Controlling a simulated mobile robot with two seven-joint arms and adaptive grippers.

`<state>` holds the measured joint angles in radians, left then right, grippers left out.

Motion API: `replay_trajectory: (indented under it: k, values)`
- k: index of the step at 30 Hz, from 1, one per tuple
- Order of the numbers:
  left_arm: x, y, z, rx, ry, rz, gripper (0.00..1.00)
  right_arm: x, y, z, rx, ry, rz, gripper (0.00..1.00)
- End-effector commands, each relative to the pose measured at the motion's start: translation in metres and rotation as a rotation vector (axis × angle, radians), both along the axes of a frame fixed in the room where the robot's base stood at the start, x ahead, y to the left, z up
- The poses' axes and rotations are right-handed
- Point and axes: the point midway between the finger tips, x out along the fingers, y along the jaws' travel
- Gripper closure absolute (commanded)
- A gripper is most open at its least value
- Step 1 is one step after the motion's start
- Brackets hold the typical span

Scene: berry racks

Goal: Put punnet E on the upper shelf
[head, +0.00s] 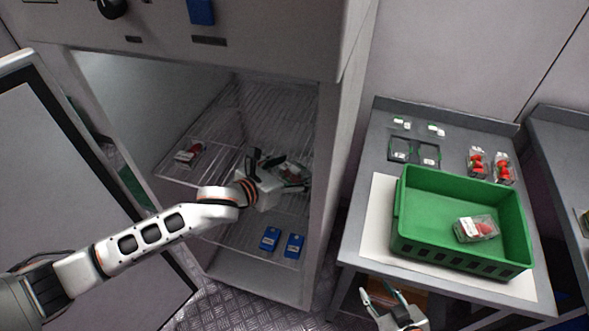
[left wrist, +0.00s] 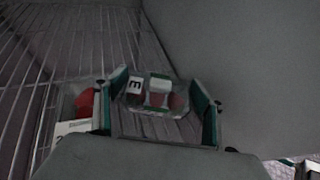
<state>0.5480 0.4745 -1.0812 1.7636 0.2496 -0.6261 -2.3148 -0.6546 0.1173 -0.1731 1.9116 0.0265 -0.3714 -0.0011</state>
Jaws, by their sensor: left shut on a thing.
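Punnet E (left wrist: 158,92), a clear box with red berries and a white label marked E, is between the fingers of my left gripper (left wrist: 158,103). In the head view the left gripper (head: 285,182) is inside the open cabinet at the wire upper shelf (head: 222,140), shut on punnet E (head: 292,170), which the hand partly hides. I cannot tell whether the punnet touches the wires. Another punnet (head: 188,153) lies on that shelf to the left. My right gripper (head: 388,303) is open and empty in front of the bench.
The lower shelf (head: 235,236) holds two blue packs (head: 270,239). The open cabinet door (head: 85,200) stands at the left. On the bench, a green crate (head: 515,258) holds a punnet (head: 476,229); two more punnets (head: 478,162) stand behind it. The upper shelf has bare wires between its punnets.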

Motion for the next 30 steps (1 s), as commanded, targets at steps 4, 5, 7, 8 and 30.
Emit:
replay_trajectory:
  k: [4,5,7,8,30]
  values:
    - [0.0,0.0,-0.002,0.0,0.0,0.0,0.28,0.0,-0.001,-0.001,-0.002,0.0,0.002,0.6]
    - [0.0,0.0,-0.002,0.0,0.0,-0.001,0.23,0.0,-0.001,-0.001,-0.003,0.0,0.002,0.6]
    - [0.0,0.0,-0.002,0.0,0.0,0.0,0.23,0.0,-0.002,-0.001,-0.004,0.0,0.003,0.6]
    - [0.0,0.0,-0.002,0.0,0.0,0.0,0.23,0.0,-0.002,-0.001,-0.005,0.0,0.003,0.6]
    - [-0.06,0.053,0.032,0.003,-0.001,0.0,0.23,0.0,0.0,-0.001,-0.001,-0.002,0.004,0.6]
